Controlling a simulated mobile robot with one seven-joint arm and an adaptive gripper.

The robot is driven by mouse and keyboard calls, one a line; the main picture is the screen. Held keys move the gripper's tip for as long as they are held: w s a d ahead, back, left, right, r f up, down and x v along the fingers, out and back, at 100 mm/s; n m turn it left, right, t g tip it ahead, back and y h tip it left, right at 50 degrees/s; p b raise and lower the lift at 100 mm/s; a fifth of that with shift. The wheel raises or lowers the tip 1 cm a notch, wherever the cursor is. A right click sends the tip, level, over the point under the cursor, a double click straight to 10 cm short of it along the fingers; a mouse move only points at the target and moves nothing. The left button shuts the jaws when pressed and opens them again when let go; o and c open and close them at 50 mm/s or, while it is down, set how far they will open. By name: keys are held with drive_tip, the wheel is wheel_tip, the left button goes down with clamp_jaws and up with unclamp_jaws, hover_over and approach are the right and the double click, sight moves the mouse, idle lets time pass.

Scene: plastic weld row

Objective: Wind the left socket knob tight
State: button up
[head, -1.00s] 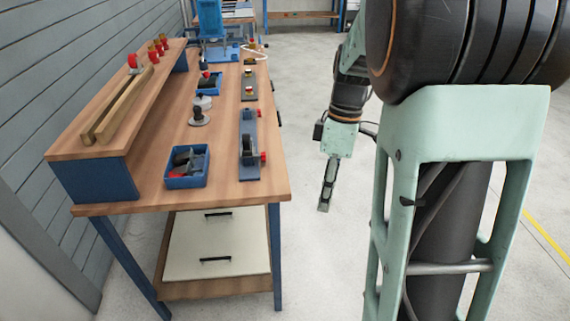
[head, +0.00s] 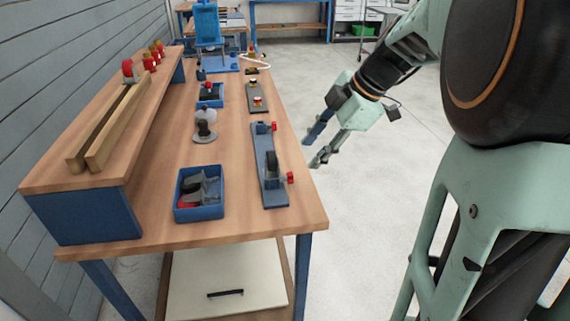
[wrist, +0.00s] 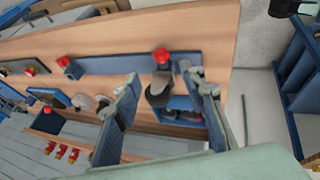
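A long blue-grey fixture (head: 265,150) lies along the right side of the bench. It has a red knob (head: 291,177) on its near right side and another red knob (head: 273,126) at its far end. A dark upright part stands near the first knob. In the wrist view the near knob (wrist: 161,55) shows between the fingertips, and the far knob (wrist: 62,61) is further left. I cannot tell which is the left socket knob. My gripper (head: 315,151) is open and empty, off the bench's right edge; its fingers (wrist: 162,76) also show in the wrist view. It appears apart from both knobs.
A blue bin (head: 200,212) with dark and red parts stands left of the fixture. A grey round-based part (head: 205,135) and a smaller plate (head: 257,97) sit further back. A raised wooden shelf (head: 60,155) runs along the left. The floor right of the bench is clear.

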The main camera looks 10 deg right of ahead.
sight(290, 178)
drive_tip(key=b+x, duration=0.2)
drive_tip(key=x, duration=0.8)
drive_tip(key=shift+f, duration=0.15)
drive_tip(key=shift+c, duration=0.4)
clamp_jaws()
